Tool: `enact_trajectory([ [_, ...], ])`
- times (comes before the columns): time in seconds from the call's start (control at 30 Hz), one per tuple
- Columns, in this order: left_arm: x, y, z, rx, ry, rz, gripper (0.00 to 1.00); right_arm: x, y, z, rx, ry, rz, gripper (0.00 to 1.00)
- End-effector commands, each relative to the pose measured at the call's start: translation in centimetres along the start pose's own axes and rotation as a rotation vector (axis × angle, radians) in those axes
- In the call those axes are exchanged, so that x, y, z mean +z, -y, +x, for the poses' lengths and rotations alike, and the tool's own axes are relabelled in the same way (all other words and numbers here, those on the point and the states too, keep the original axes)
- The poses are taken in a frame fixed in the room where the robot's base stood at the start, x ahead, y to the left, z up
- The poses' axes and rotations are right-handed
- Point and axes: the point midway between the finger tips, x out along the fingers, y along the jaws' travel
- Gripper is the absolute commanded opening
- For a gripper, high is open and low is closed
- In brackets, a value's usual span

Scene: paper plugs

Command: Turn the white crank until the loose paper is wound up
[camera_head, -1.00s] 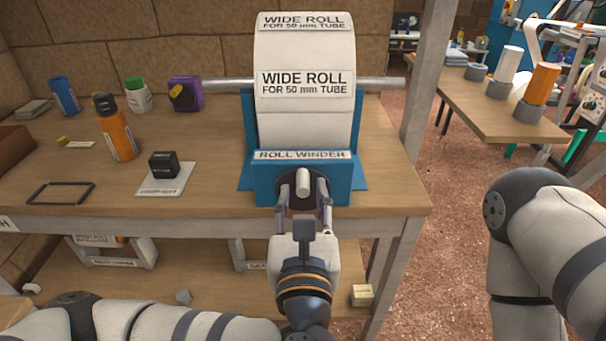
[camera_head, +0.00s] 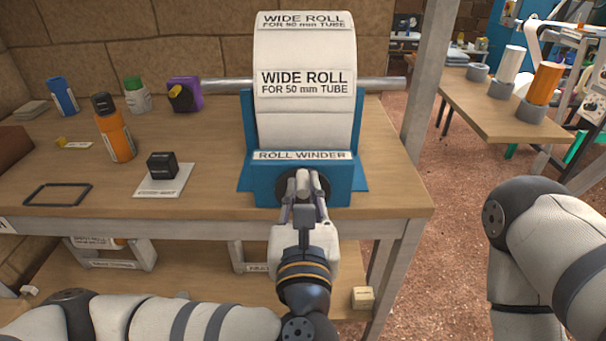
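The wide paper roll (camera_head: 305,48) sits on a grey bar in the blue roll winder (camera_head: 268,180) on the workbench. Below the lower label, a plain white paper stretch (camera_head: 305,130) runs down behind the winder's front panel; where its end lies is hidden. My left gripper (camera_head: 303,180) is at the dark hub on the winder's front, its fingers drawn in on both sides of the white crank, which is mostly hidden between them. My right arm shows at the right edge, with its gripper out of view.
On the bench to the left are an orange bottle (camera_head: 116,136), a black block on a white card (camera_head: 165,190), a dark rectangular frame (camera_head: 57,194) and a purple box (camera_head: 185,95). A second table (camera_head: 480,115) stands at the right.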

Motion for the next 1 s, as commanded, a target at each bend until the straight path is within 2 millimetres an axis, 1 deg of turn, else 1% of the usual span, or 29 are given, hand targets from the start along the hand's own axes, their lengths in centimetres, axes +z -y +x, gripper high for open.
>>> enact_trajectory([
  [0.3, -0.1, 0.1, 0.0, 0.0, -0.001, 0.0, 0.21, 0.0, 0.0, 0.0, 0.0, 0.001, 0.0, 0.57],
  [0.57, -0.4, 1.5, 0.0, -0.001, -0.002, 0.0, 0.21, 0.3, 0.0, 0.6, 0.001, 0.016, 0.0, 0.57],
  [0.87, -0.3, 1.4, 0.0, 0.0, 0.0, 0.0, 0.21, 0.3, 0.0, 0.5, 0.001, 0.013, 0.0, 0.57],
  [1.0, -0.6, 1.8, 0.0, -0.001, -0.002, 0.0, 0.21, 0.4, 0.0, 0.8, 0.001, 0.021, 0.0, 0.57],
])
